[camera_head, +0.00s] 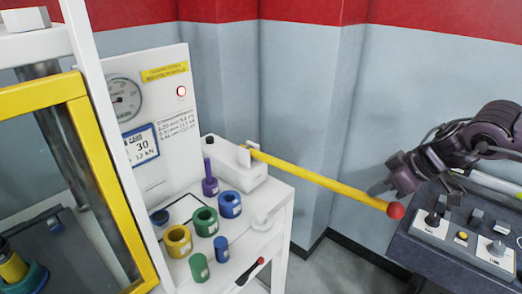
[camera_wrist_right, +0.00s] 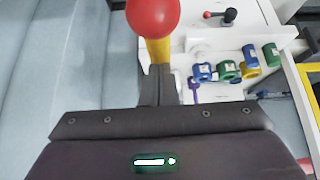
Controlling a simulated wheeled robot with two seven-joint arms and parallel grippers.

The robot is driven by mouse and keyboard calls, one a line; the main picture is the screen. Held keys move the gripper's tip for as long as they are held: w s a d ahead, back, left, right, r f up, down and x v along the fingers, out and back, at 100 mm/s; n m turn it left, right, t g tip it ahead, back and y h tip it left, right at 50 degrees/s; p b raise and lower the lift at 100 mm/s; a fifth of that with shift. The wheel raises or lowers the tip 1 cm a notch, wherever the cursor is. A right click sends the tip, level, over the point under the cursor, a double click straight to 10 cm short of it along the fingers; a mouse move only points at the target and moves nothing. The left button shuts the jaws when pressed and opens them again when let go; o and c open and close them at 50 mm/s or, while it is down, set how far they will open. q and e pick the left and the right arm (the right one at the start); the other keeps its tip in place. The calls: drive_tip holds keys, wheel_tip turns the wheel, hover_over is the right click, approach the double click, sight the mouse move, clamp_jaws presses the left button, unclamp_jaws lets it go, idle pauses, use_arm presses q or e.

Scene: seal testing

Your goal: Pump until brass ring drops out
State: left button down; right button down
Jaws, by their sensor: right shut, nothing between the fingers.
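The pump lever is a long yellow bar (camera_head: 320,178) running from the white pump block to a red ball (camera_head: 396,210) at its right end. My right gripper (camera_head: 382,188) is shut and empty, with its fingertips beside the bar just short of the ball; I cannot tell whether they touch. In the right wrist view the red ball (camera_wrist_right: 152,14) is just beyond the dark fingers. A brass-yellow ringlike piece (camera_head: 12,268) sits in a dark green base inside the yellow-framed press (camera_head: 112,180), partly cut off by the picture edge. My left gripper is not in view.
Several coloured rings and plugs, including a green ring (camera_head: 205,221), stand on the white bench (camera_head: 282,198). A round gauge (camera_head: 123,98) and a blue display (camera_head: 141,146) are on the white panel. A dark control console (camera_head: 440,260) stands close below my right arm.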

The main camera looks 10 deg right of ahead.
drive_tip(key=shift+f+b, duration=3.05)
drive_tip(key=shift+f, duration=1.5)
wheel_tip(320, 180, up, 14)
drive_tip(key=p, duration=1)
drive_tip(key=shift+w+a, duration=0.1)
drive_tip(key=p+v, duration=0.7)
drive_tip(key=v, duration=0.1)
drive_tip(key=shift+w+a+r, duration=0.1)
drive_tip(key=shift+w+a, duration=0.05)
drive_tip(key=shift+w, duration=0.1)
drive_tip(key=shift+s, duration=0.1)
